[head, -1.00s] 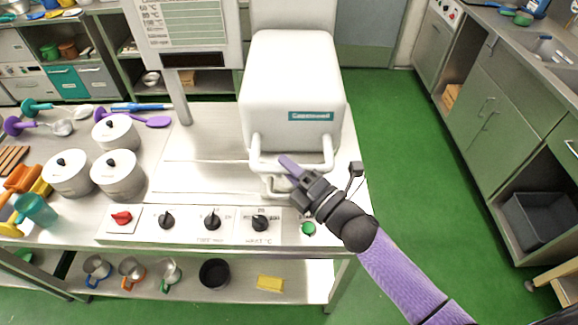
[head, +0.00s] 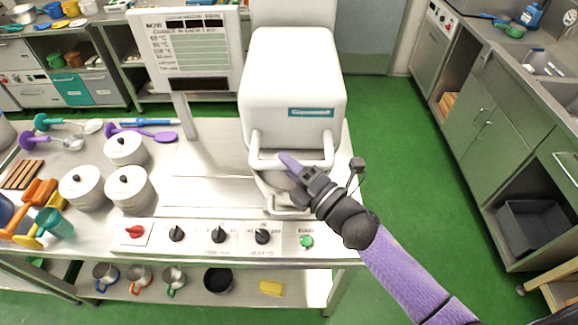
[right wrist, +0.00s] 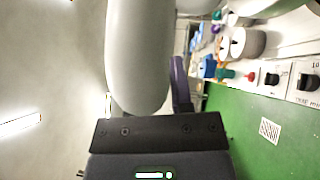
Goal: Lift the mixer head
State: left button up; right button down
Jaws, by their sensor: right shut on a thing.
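The mixer head (head: 292,75) is a large white rounded housing with a teal label at the back centre of the steel bench. A white bar handle (head: 325,155) crosses its front. My right gripper (head: 293,166) is shut on this handle, its purple fingertip showing over the bar. In the right wrist view the smooth pale handle (right wrist: 140,60) fills the upper middle, with a purple finger (right wrist: 180,88) beside it. Below the handle, part of a metal bowl and a lower bar (head: 288,210) show, partly covered by my gripper. My left gripper is not in view.
A display panel (head: 190,50) on a post stands left of the mixer head. Lidded pots (head: 130,190) and ladles lie on the left of the bench. Knobs and a green button (head: 306,242) line the front panel. The green floor at right is clear.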

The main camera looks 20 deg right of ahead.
notch_tip(320, 180, up, 8)
jog(key=p, duration=0.5)
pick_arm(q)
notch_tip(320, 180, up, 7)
pick_arm(e)
jog(key=shift+f, duration=0.1)
jog(key=c, duration=0.5)
grip_release()
jog(key=shift+c, duration=0.2)
pick_arm(q)
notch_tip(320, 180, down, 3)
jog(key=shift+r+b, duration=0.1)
jog(key=shift+b, duration=1.1)
pick_arm(e)
jog(key=v, duration=1)
jog(key=shift+f, duration=0.15)
